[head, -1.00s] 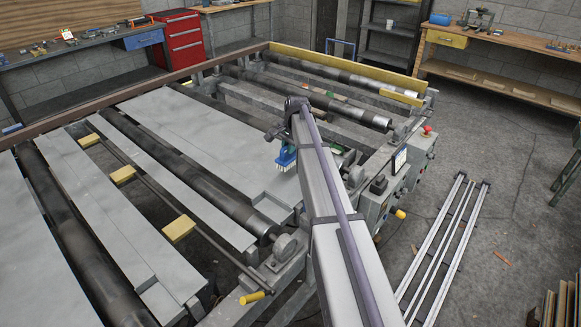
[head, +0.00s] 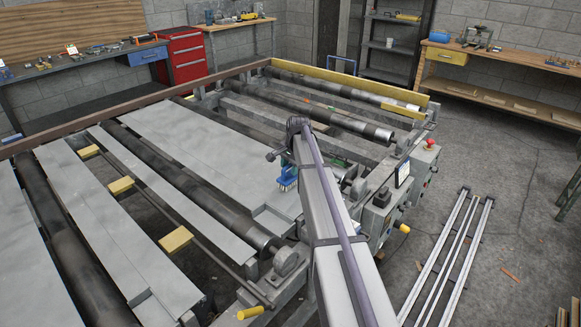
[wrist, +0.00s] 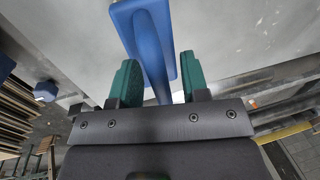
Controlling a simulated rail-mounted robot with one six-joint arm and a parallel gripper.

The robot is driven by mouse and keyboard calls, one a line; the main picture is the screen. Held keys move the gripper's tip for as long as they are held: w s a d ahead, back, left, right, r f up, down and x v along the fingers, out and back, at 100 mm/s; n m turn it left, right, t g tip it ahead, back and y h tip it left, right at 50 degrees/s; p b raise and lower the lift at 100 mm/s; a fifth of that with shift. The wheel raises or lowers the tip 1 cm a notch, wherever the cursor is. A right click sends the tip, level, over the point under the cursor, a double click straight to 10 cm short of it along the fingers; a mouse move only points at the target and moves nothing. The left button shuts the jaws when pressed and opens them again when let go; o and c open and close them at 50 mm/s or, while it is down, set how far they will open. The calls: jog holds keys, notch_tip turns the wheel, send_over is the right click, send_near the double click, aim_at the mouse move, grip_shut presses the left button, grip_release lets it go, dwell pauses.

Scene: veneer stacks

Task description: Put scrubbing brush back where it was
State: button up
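The scrubbing brush (head: 288,172) is blue with pale bristles. In the head view it hangs bristles down at my arm's end, over the near right end of a wide grey sheet (head: 215,150). In the wrist view its blue back and handle (wrist: 148,38) lie between the green fingers of my gripper (wrist: 160,72), which flank it closely on both sides. My gripper is shut on the brush. In the head view the fingers are mostly hidden by the arm. I cannot tell whether the bristles touch the sheet.
Dark rollers (head: 180,172) and yellow blocks (head: 175,240) lie between the sheets. A control box with a red button (head: 430,143) stands to the right of my arm. A yellow beam (head: 345,88) edges the far side. Workbenches (head: 500,58) line the walls.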

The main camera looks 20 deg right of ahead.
aim_at(296, 177)
notch_tip(296, 177, up, 12)
jog(key=s+d+p, duration=0.1)
jog(key=s+p, duration=0.1)
jog(key=p, duration=1.1)
jog(key=s+a+n+g, duration=0.1)
jog(key=s+a+n, duration=0.5)
jog(key=s+a, duration=0.6)
jog(key=s+a+n+g+b, duration=0.1)
jog(key=s+a+n, duration=0.6)
jog(key=s, duration=1.3)
jog(key=a, duration=0.4)
jog(key=shift+a+f+h, duration=0.25)
jog(key=shift+a+h, duration=0.15)
jog(key=shift+s, duration=0.1)
